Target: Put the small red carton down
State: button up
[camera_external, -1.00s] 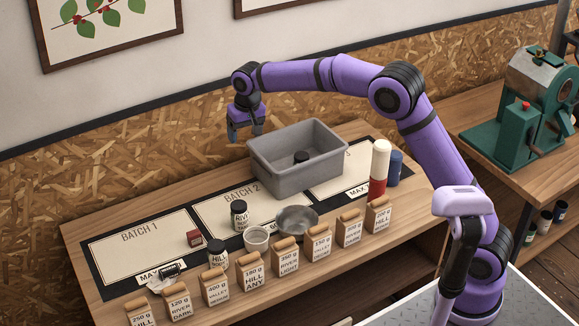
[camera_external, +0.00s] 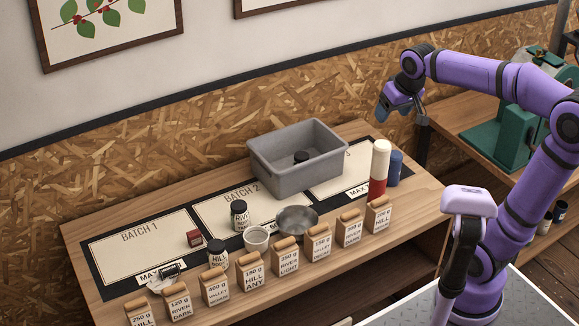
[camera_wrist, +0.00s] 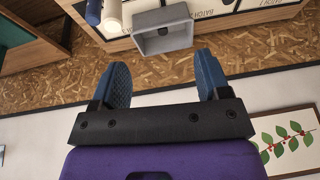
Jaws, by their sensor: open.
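The small red carton (camera_external: 194,238) rests on the Batch 1 mat panel (camera_external: 135,252), near its right edge, on the wooden table. My gripper (camera_external: 385,113) is raised above and beyond the table's right end, far from the carton. In the wrist view my gripper (camera_wrist: 165,82) has its two blue fingers spread wide with nothing between them. The carton does not show in the wrist view.
A grey bin (camera_external: 270,181) holding a dark-topped jar stands at the table's back. Several labelled bags (camera_external: 251,275) line the front edge. A metal bowl (camera_external: 297,219), jars, and a red-white cylinder (camera_external: 379,170) stand between. A green machine (camera_external: 515,130) is at right.

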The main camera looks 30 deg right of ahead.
jog(key=s+d+f, duration=0.2)
jog(key=s+f, duration=0.1)
jog(key=s, duration=0.4)
jog(key=s+d+f+t, duration=0.1)
jog(key=s+d+f, duration=0.2)
jog(key=s, duration=0.5)
jog(key=shift+s+d+f+h, duration=0.15)
jog(key=shift+s+f+h, duration=0.05)
jog(key=shift+s+h, duration=0.1)
